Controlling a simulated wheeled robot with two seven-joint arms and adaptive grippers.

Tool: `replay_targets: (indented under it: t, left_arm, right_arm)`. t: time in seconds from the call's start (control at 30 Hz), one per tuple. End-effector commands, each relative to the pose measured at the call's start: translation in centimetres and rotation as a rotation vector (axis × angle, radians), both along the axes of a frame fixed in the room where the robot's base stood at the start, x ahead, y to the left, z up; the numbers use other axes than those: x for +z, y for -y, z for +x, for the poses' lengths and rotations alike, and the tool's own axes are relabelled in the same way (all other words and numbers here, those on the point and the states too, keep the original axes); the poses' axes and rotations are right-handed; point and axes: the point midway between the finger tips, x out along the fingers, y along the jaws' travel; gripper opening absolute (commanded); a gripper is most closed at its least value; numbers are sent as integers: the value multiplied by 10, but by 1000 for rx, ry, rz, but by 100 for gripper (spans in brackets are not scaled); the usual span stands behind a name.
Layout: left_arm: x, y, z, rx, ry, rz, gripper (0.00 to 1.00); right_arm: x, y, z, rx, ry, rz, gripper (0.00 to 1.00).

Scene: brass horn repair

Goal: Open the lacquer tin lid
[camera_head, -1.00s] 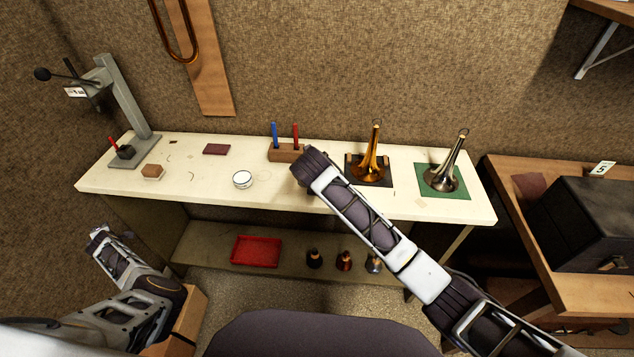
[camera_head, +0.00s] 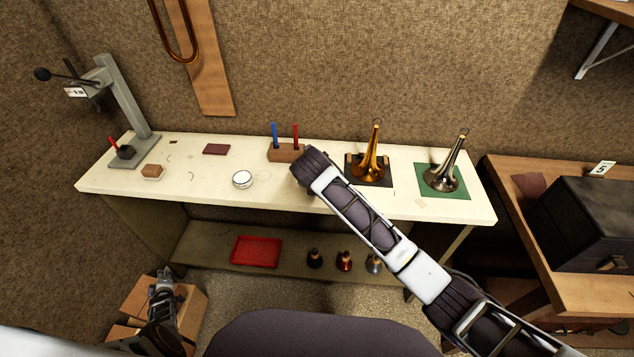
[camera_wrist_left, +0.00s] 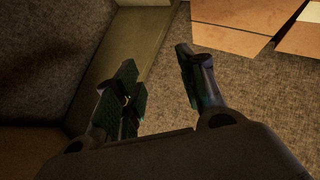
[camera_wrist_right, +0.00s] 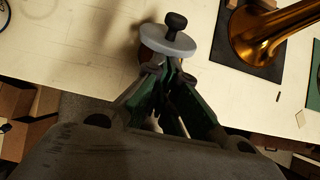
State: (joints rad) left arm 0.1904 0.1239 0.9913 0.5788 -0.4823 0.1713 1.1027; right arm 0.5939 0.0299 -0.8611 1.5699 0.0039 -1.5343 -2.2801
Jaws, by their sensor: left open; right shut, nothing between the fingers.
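In the right wrist view a grey round lid (camera_wrist_right: 168,44) with a black knob (camera_wrist_right: 176,22) sits over a brownish body, mostly hidden; I take this as the lacquer tin. My right gripper (camera_wrist_right: 162,70) is shut and empty, its tips just below the lid's near edge; I cannot tell whether they touch. In the head view my right arm hides this spot. A small round tin with a white top (camera_head: 242,179) stands on the bench, left of my right arm. My left gripper (camera_head: 163,282) is open and empty, low beside the bench; its fingers show in the left wrist view (camera_wrist_left: 156,58).
The cream bench (camera_head: 215,190) holds a brass horn bell (camera_head: 371,165), a silver one (camera_head: 442,178), a wooden block with pens (camera_head: 284,153) and a grey press (camera_head: 125,100). A red tray (camera_head: 256,252) lies on the lower shelf. Cardboard boxes (camera_head: 187,300) stand by my left gripper.

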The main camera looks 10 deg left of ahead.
Motion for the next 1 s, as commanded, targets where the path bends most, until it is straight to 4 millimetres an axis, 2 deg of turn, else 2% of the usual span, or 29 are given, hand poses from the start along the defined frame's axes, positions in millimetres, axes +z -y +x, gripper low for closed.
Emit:
replay_targets:
  t: [0.57,1.0]
  left_arm:
    - [-63,90,-37,-393,-342,89,40]
    - [-111,170,-89,-715,-577,138,40]
  right_arm:
    - [0,0,0,0,0,0,0]
    - [0,0,0,0,0,0,0]
